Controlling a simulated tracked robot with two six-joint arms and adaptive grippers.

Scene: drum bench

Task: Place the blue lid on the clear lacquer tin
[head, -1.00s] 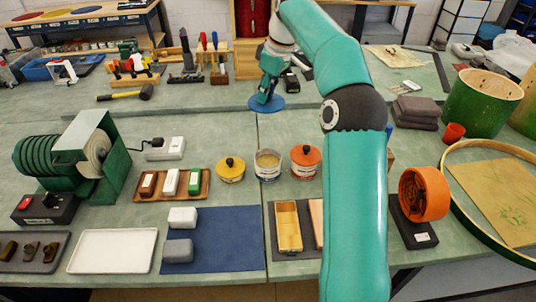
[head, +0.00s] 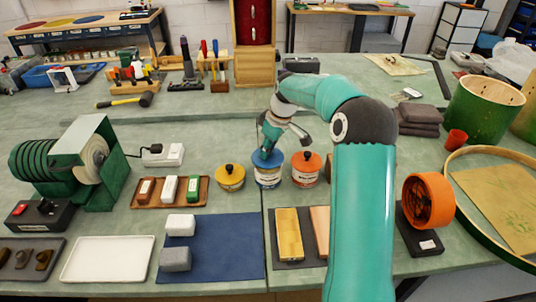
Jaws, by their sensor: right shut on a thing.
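The blue lid (head: 261,161) is at the top of the clear lacquer tin (head: 268,179), over its mouth and roughly level. It covers the tin's opening; I cannot tell whether it is fully seated. The tin stands upright on the bench between a yellow-lidded tin (head: 230,178) and an orange-lidded tin (head: 306,169). My right gripper (head: 268,148) points down from above and is shut on the lid's upper part; its fingers hide the lid's knob. My left gripper is not in view.
A wooden tray with sanding blocks (head: 171,192) lies left of the tins. A blue mat (head: 222,248) and a dark mat with a yellow wooden block (head: 288,235) lie in front. An orange wheel on a stand (head: 428,201) is at right. The bench behind the tins is fairly clear.

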